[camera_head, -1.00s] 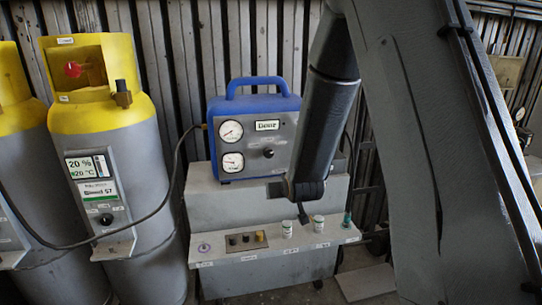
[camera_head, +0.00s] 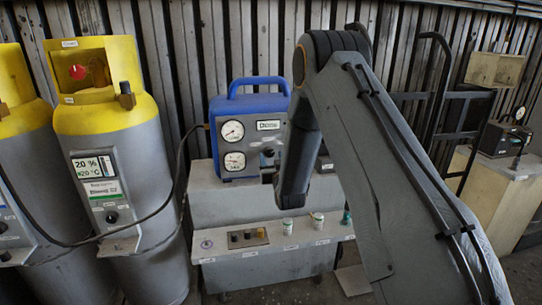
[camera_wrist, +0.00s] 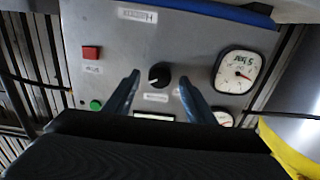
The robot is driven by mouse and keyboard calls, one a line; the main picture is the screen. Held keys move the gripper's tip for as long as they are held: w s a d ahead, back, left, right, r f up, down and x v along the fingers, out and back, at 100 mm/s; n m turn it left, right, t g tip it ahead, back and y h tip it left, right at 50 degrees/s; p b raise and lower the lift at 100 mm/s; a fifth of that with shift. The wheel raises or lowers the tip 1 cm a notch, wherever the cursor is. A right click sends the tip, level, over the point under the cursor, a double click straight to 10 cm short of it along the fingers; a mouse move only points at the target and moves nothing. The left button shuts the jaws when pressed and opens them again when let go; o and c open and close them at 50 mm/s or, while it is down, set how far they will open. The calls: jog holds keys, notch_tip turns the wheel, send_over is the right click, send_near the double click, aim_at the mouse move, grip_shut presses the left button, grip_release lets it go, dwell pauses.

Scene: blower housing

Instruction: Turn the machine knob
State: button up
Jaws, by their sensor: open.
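The blue machine (camera_head: 257,100) has a grey front panel with a small black knob (camera_head: 267,152) right of its two dials. In the wrist view the round black knob (camera_wrist: 160,75) shows near the middle of the panel, with a pale pointer mark. My gripper (camera_wrist: 159,81) is open, one finger on each side of the knob in that view. The fingers look apart from the knob; whether they reach its depth I cannot tell. In the head view my arm comes in from the right, its wrist end just right of and below the knob; the fingers are hard to make out.
The panel also has a red button (camera_wrist: 91,53), a green button (camera_wrist: 96,105) and a white dial (camera_wrist: 238,72). Below, a grey shelf (camera_head: 222,254) holds small knobs and bottles. Grey-yellow cylinders (camera_head: 115,160) with a hose stand left. A hand truck (camera_head: 436,95) stands right.

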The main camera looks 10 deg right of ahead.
jog(key=shift+w, duration=0.8)
jog(key=c, duration=1)
jog(key=shift+c, duration=0.2)
